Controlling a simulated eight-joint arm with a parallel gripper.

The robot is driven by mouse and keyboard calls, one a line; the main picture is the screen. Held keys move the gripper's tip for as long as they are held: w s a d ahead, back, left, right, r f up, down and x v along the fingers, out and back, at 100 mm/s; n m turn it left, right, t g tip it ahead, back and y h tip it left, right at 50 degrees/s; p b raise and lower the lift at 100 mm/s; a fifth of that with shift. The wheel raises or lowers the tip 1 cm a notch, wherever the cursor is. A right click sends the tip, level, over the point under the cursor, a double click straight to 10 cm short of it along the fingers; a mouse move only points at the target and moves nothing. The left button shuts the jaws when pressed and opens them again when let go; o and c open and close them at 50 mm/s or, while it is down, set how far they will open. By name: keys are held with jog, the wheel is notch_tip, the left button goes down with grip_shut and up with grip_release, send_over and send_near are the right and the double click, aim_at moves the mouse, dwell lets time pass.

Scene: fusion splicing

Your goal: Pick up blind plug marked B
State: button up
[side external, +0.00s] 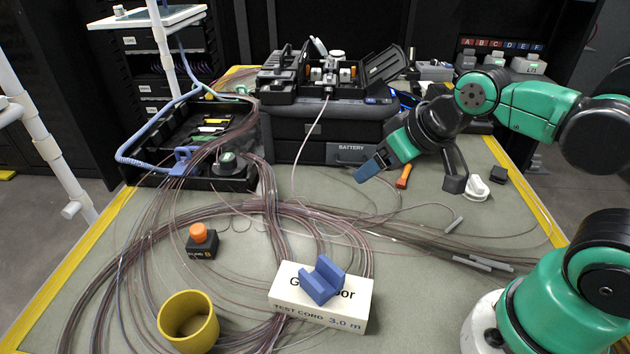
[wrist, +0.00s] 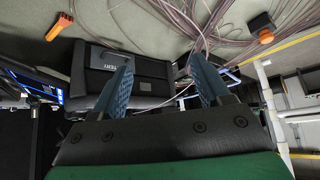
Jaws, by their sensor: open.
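The blind plug marked B (side external: 202,242) is a small black block with an orange knob on top and light lettering on its front. It stands on the mat at the left, next to the loose fibres. In the wrist view what looks like the same plug (wrist: 264,28) shows at the upper right, beyond the fingers. My gripper (side external: 369,170) is in the air in front of the splicer case, well to the right of the plug. In the wrist view its blue fingers (wrist: 162,80) are spread, with nothing held between them.
Thin brown fibres (side external: 140,245) loop over much of the mat. A yellow cup (side external: 188,320) and a white box (side external: 345,308) with a blue block (side external: 322,280) stand at the front. The splicer on its case (side external: 350,153) and a black tray (side external: 150,179) stand behind.

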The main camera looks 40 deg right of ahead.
jog(key=m+g+y, duration=0.2)
jog(key=m+y, duration=0.8)
jog(key=m, duration=0.7)
send_near(198, 228)
jog(key=w, duration=0.2)
jog(key=a+f+m, duration=0.1)
jog(key=a+f+m+y, duration=0.1)
jog(key=a+f+m+g+y, duration=0.1)
jog(key=shift+w+a+f+m, duration=0.3)
jog(key=shift+w+a+m, duration=0.1)
jog(key=shift+a+f+m+y, duration=0.4)
jog(key=shift+y, duration=0.1)
jog(key=shift+x, duration=2.6)
jog(key=shift+w, duration=0.1)
grip_shut()
